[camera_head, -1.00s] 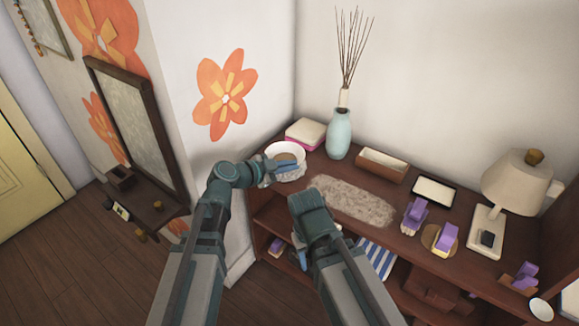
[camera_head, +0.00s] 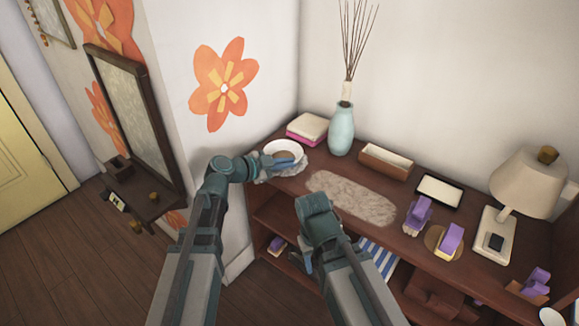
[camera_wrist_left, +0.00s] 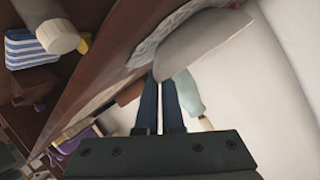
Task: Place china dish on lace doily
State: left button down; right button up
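The white china dish (camera_head: 284,148) is a round shallow bowl at the left end of the wooden shelf top. The lace doily (camera_head: 265,179), pale and ragged-edged, shows around and under it. My left gripper (camera_head: 285,162) is at the dish's near side, its blue fingers closed on the rim. In the left wrist view the dish (camera_wrist_left: 205,45) meets the fingertips, with the doily (camera_wrist_left: 160,30) beneath it. The dish looks low over the doily; I cannot tell whether its base touches. My right gripper is mostly hidden behind its own arm.
A blue vase (camera_head: 341,130) with reeds and a pink-and-white box (camera_head: 307,128) stand behind the dish. A fluffy grey mat (camera_head: 350,196) lies to the right. A wooden tray (camera_head: 385,162), purple items (camera_head: 418,212) and a lamp (camera_head: 528,182) stand further right.

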pick_arm(q)
jog(key=c, duration=1.5)
grip_release()
jog(key=shift+f, duration=0.15)
jog(key=o, duration=0.4)
jog(key=shift+o, duration=0.2)
